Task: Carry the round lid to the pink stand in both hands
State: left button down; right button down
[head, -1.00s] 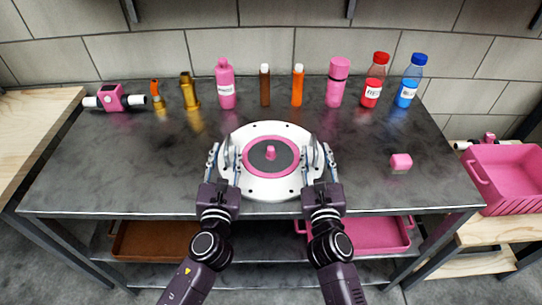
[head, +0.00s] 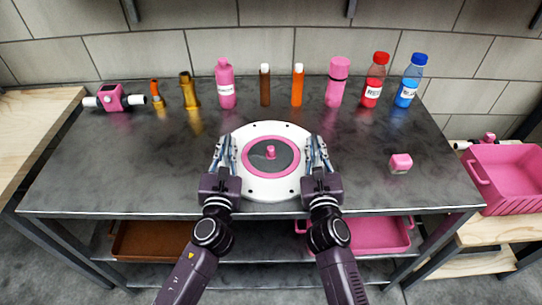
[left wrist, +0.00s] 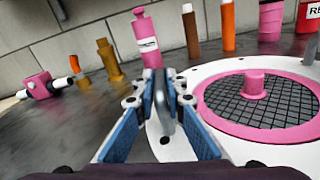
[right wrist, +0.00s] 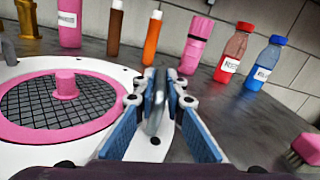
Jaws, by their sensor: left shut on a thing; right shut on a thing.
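The round lid (head: 241,178) is a white disc with a pink ring, a dark mesh centre and a pink knob (head: 270,152). It lies flat at the middle front of the dark table. My left gripper (head: 226,145) is shut on a grey metal grip at the lid's left side, seen close in the left wrist view (left wrist: 163,95). My right gripper (head: 316,145) is shut on the matching grip at the right side, seen close in the right wrist view (right wrist: 160,95).
Along the back of the table (head: 130,165) stand a pink bottle (head: 226,88), brown and orange tubes, a pink flask (head: 337,85), and red (head: 375,82) and blue (head: 409,85) bottles. A pink crate (head: 510,185) is at the far right. The table's left front is clear.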

dwell(0.4)
